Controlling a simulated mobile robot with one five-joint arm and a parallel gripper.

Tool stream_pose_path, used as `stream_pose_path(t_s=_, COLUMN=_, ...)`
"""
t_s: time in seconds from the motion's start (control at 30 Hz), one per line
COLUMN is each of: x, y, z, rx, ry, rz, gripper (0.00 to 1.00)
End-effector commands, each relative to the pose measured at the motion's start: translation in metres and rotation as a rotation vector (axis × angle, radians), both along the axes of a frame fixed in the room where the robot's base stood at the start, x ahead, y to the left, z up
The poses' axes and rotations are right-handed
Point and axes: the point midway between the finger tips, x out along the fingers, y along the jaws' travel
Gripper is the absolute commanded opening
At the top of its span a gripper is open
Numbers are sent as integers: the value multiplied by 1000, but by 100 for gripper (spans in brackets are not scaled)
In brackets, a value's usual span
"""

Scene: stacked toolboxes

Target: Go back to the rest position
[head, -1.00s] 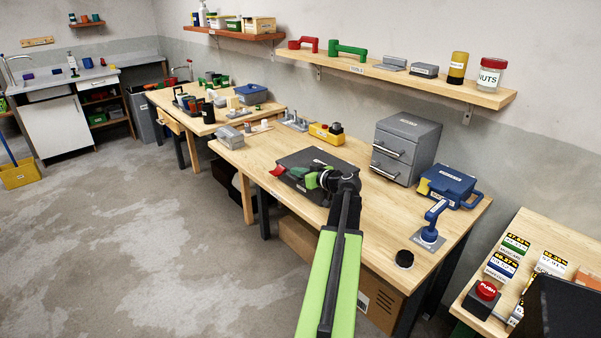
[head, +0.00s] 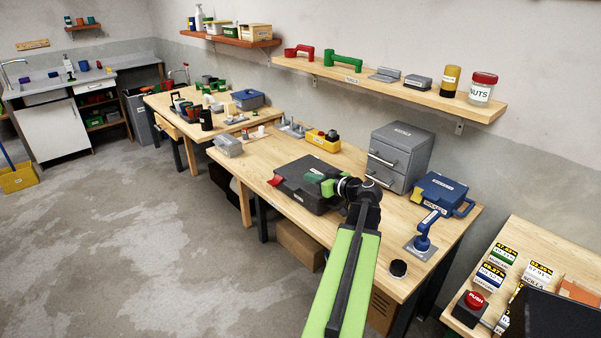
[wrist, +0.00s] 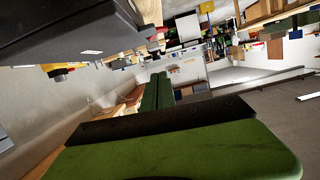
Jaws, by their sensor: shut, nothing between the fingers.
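My gripper (head: 322,182) has green fingers and is shut and empty in the head view. It points left, in front of and over the dark grey toolbox (head: 291,194) on the middle workbench, and hides part of that box. I cannot tell how far above the box it is. In the wrist view, my green fingers (wrist: 157,95) lie together along the middle, and a dark box-like surface fills the upper left.
On the workbench (head: 253,165) stand a grey drawer cabinet (head: 397,157), a blue toolbox (head: 440,192), a blue-handled device (head: 424,238) and a yellow box (head: 323,141). A shelf (head: 390,88) hangs above. Floor (head: 120,240) at left is clear.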

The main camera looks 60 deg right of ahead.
Motion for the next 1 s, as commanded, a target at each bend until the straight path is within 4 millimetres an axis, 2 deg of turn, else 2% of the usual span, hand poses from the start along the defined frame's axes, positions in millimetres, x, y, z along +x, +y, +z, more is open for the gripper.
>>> stream_pose_path(t_s=0.13, x=-11, y=4, z=3, rx=0, ry=0, rz=1, gripper=0)
stream_pose_path(t_s=0.43, x=-11, y=4, z=3, rx=0, ry=0, rz=2, gripper=0)
stream_pose_path(t_s=0.5, x=-4, y=8, z=3, rx=0, ry=-1, rz=13, gripper=0)
stream_pose_path(t_s=0.57, x=15, y=18, z=5, rx=0, ry=0, rz=42, gripper=0)
stream_pose_path(t_s=0.67, x=71, y=53, z=8, rx=0, ry=-1, rz=134, gripper=0)
stream_pose_path(t_s=0.7, x=99, y=74, z=10, rx=1, ry=0, rz=182, gripper=0)
stream_pose_path(t_s=0.77, x=141, y=109, z=12, rx=0, ry=0, rz=257, gripper=0)
stream_pose_path(t_s=0.8, x=167, y=135, z=13, rx=0, ry=2, rz=307, gripper=0)
stream_pose_path(t_s=0.87, x=202, y=175, z=12, rx=-5, ry=16, rz=382, gripper=0)
stream_pose_path(t_s=0.9, x=223, y=204, z=11, rx=-12, ry=30, rz=432, gripper=0)
stream_pose_path(t_s=0.97, x=252, y=248, z=7, rx=-25, ry=58, rz=511, gripper=0)
stream_pose_path(t_s=1.0, x=268, y=280, z=3, rx=-34, ry=81, rz=565, gripper=0)
